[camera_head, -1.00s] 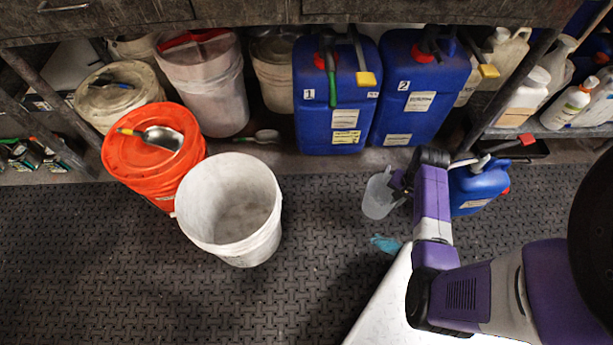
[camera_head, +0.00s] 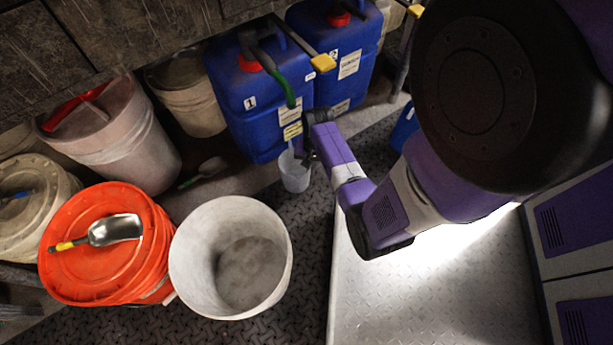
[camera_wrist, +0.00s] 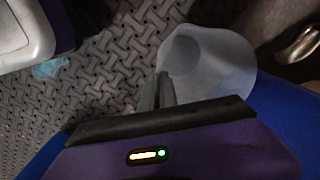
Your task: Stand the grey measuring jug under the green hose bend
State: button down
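The grey measuring jug (camera_head: 294,174) is a pale translucent cup, upright in front of the lower right of blue drum 1 (camera_head: 238,103). It also shows in the wrist view (camera_wrist: 222,75), open mouth toward the camera. My gripper (camera_head: 306,150) is at the jug's upper edge. In the wrist view my fingers (camera_wrist: 157,92) are close together at the jug's left side, seemingly shut on its handle or wall; the exact grip is hidden. The green hose bend (camera_head: 279,82) hangs down drum 1's front, its end above the jug in the picture. Height above the floor is unclear.
Blue drum 2 (camera_head: 341,52) stands right of drum 1, with a yellow-tipped tool (camera_head: 323,63) nearby. A white bucket (camera_head: 230,215) and an orange lidded bucket (camera_head: 75,265) with a scoop (camera_head: 115,229) stand left.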

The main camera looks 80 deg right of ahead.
jog(key=shift+f+b, duration=1.2)
jog(key=shift+f, duration=1.25)
jog(key=c, duration=1.6)
grip_release()
jog(key=r+p, duration=0.2)
jog(key=r, duration=0.2)
jog(key=r+p, duration=0.2)
jog(key=r, duration=0.2)
jog(key=s+r+p, duration=0.1)
jog(key=r+p, duration=0.1)
jog(key=r, duration=0.2)
jog(key=shift+r+p, duration=0.1)
jog(key=shift+p, duration=0.3)
